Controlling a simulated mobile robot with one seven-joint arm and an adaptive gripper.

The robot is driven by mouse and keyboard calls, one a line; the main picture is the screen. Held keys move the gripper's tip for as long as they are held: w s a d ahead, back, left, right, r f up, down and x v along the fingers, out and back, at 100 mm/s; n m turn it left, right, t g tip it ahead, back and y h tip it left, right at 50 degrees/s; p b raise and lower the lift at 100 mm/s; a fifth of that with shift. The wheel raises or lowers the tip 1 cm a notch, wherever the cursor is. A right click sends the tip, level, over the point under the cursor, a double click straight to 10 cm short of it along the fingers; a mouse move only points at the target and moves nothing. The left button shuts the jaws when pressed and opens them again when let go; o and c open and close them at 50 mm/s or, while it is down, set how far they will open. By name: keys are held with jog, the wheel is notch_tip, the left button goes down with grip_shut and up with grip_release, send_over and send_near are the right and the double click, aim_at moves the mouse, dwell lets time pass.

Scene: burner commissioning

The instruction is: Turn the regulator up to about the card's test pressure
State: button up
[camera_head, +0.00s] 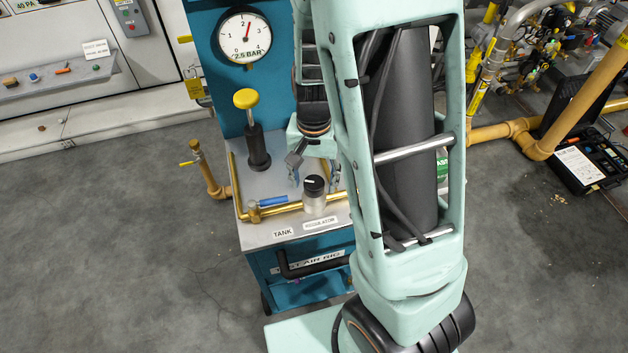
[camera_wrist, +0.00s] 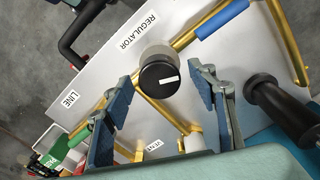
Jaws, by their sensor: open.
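The regulator (camera_head: 314,195) is a silver post with a black knob on the rig's top plate, by the label "REGULATOR". In the wrist view its round black knob (camera_wrist: 160,76) shows a white pointer bar. My gripper (camera_head: 315,175) is open above the regulator. In the wrist view my gripper (camera_wrist: 164,76) has one finger on each side of the knob, with gaps visible; contact cannot be told. The round gauge (camera_head: 244,37) has a red needle pointing up and slightly right, around 2 or a little over. "2.5 BAR" is written at its lower part.
A yellow-topped black hand pump (camera_head: 252,130) stands left of the regulator. A brass pipe with a blue lever (camera_head: 273,200) runs beside it. The wrist view shows labels "LINE" (camera_wrist: 73,98) and "VENT" (camera_wrist: 154,145) and a green handle (camera_wrist: 79,137).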

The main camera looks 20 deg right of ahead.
aim_at(314, 182)
notch_tip(314, 182, up, 11)
dwell(0.4)
dwell(0.4)
